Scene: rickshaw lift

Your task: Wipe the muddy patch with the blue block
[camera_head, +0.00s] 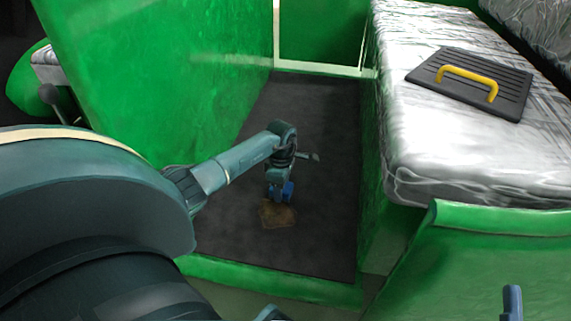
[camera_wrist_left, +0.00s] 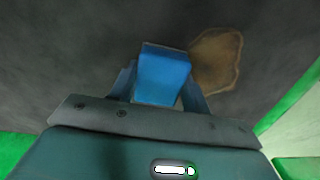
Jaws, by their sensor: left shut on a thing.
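The blue block (camera_head: 288,190) is held low over the dark floor mat by my left gripper (camera_head: 281,190). In the left wrist view the blue block (camera_wrist_left: 164,75) sits between the two fingers, and my left gripper (camera_wrist_left: 160,90) is shut on it. The muddy patch (camera_head: 277,215) is a brown, irregular stain on the mat, just below the block in the head view. In the left wrist view the muddy patch (camera_wrist_left: 220,60) lies right beside the block, at its right. I cannot tell whether the block touches the mat. My right gripper does not show clearly in either view.
The dark floor mat (camera_head: 325,190) lies between a green wall (camera_head: 150,70) at left and a silver-covered seat (camera_head: 415,130) at right. A black ribbed board with a yellow handle (camera_head: 470,78) rests on the seat. A low green ledge (camera_head: 270,280) edges the near side.

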